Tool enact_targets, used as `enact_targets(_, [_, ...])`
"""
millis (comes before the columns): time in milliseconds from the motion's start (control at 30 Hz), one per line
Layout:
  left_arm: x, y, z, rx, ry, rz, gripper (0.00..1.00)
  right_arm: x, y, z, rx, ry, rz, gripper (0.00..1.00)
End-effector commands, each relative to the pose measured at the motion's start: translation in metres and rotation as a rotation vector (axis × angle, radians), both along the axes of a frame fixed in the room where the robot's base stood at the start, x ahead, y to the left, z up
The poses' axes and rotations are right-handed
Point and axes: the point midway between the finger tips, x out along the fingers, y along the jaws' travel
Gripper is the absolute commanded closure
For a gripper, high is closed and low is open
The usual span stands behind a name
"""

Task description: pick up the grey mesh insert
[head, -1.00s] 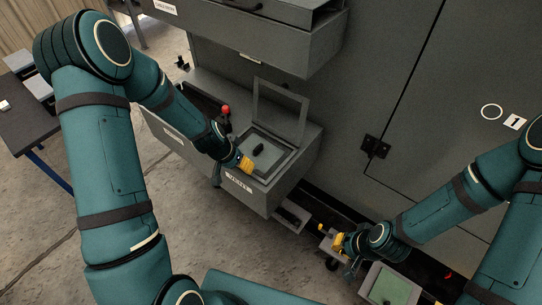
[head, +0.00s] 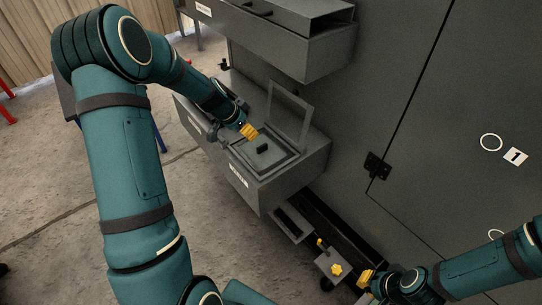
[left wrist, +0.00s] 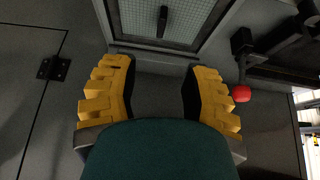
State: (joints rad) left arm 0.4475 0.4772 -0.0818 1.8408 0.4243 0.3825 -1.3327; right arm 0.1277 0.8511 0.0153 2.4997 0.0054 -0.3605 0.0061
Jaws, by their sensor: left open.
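The grey mesh insert (head: 268,156) lies flat in the framed opening on top of the grey box, with a short black handle in its middle. In the left wrist view the mesh insert (left wrist: 185,27) shows at the top, cut off by the picture edge, beyond the fingertips. My left gripper (head: 250,131) is above the opening's far left side. Its yellow fingers (left wrist: 160,72) are wide apart with nothing between them. My right gripper (head: 366,279) is low at the right, by the base of the cabinet; its finger opening is not clear.
A hinged frame (head: 290,114) stands raised behind the opening. A red knob (left wrist: 241,93) is to the right of my left fingers. A grey block with a yellow knob (head: 336,269) is beside my right gripper. A drawer unit (head: 300,40) overhangs behind; a cabinet wall (head: 430,130) stands right.

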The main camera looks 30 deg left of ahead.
Motion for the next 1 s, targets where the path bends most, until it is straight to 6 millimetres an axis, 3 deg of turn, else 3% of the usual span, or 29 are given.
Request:
enact_targets(200, [0.004, 0.006, 0.0, 0.007, -0.011, -0.012, 0.54, 0.0, 0.0, -0.001, 0.0, 0.001, 0.001, 1.0])
enact_targets(600, [0.035, -0.008, -0.06, 0.005, -0.011, -0.012, 0.54, -0.002, 0.001, -0.007, 0.001, 0.004, 0.005, 1.0])
enact_targets(867, [0.042, -0.011, -0.075, 0.006, -0.012, -0.012, 0.54, -0.003, 0.001, -0.008, 0.001, 0.005, 0.005, 1.0])
enact_targets(1000, [0.046, -0.014, -0.095, 0.005, -0.011, -0.011, 0.54, -0.003, 0.001, -0.01, 0.002, 0.007, 0.006, 1.0])
